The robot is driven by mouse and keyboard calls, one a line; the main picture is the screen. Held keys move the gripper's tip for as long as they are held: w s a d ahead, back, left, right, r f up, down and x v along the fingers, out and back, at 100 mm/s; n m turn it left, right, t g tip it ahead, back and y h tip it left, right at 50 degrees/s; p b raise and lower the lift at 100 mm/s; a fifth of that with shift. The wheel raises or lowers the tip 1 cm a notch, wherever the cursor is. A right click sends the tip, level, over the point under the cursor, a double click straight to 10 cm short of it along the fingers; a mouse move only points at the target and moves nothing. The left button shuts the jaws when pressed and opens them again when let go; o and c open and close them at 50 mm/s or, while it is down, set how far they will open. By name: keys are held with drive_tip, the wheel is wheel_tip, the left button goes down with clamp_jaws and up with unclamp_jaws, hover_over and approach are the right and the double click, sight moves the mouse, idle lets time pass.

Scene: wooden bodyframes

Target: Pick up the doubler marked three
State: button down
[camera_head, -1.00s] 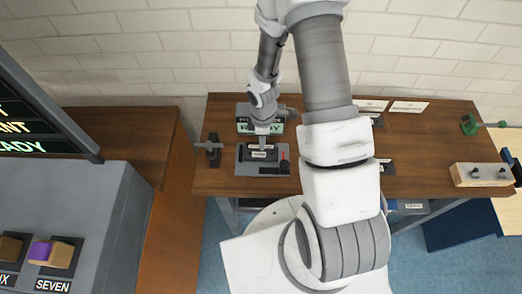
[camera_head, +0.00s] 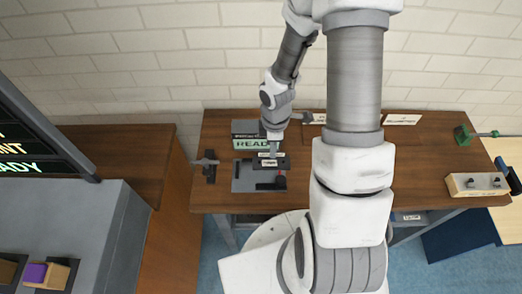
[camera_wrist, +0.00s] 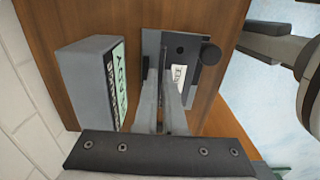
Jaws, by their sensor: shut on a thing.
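My gripper (camera_head: 273,153) is shut on a dark flat bar, the doubler (camera_head: 281,161), over the back part of a grey fixture (camera_head: 240,183) on the wooden bench. The bar appears raised a little above the fixture; the exact gap is hard to tell. A small white label shows by the fingertips, too small to read in the head view. In the wrist view, my gripper's fingers (camera_wrist: 170,95) reach to a dark plate (camera_wrist: 183,45) with a white label, only partly readable. The fingers hide part of the plate and fixture (camera_wrist: 150,45).
A pale block with knobs (camera_head: 477,185) and a green tool (camera_head: 463,135) are at the right. The bench's front left is clear.

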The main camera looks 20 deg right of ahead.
drive_tip(key=s+d+r+p, duration=0.4)
drive_tip(key=d+r+p, duration=0.3)
drive_tip(key=r, duration=0.4)
drive_tip(key=w+a+r+m+b, duration=0.1)
drive_tip(key=w+a+m+b, duration=0.2)
drive_tip(key=w+a+m, duration=0.7)
drive_tip(key=w+m, duration=0.1)
drive_tip(key=m, duration=0.3)
drive_tip(key=shift+w+a+r, duration=0.15)
drive_tip(key=shift+a+r, duration=0.15)
drive_tip(key=shift+a, duration=0.1)
